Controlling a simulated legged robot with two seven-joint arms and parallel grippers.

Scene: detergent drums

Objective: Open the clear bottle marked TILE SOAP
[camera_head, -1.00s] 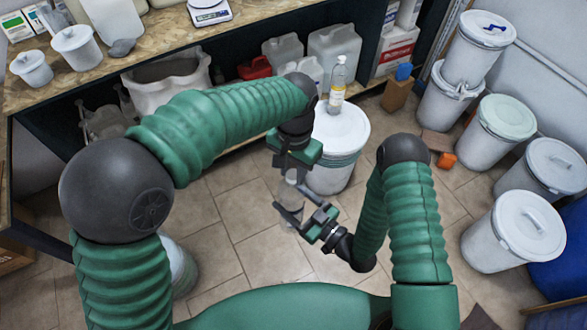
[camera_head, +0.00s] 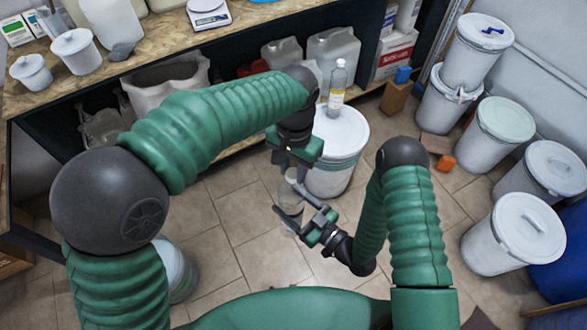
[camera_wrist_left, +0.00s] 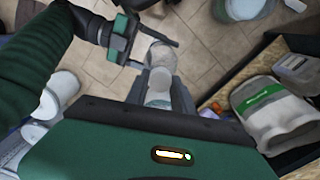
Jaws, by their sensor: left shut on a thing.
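A clear bottle (camera_head: 289,203) is held in the air between my two grippers; no label on it can be read. In the left wrist view, the pale top (camera_wrist_left: 158,82) lies between the left fingers, with the clear body (camera_wrist_left: 162,58) just beyond. I cannot tell whether the top is loose from the bottle.
Another clear bottle (camera_head: 338,88) with a yellow and white label stands on a white drum (camera_head: 340,140) just behind my grippers. More lidded drums (camera_head: 515,230) stand at the right. A bench (camera_head: 140,55) runs along the back left. Tiled floor is free below the grippers.

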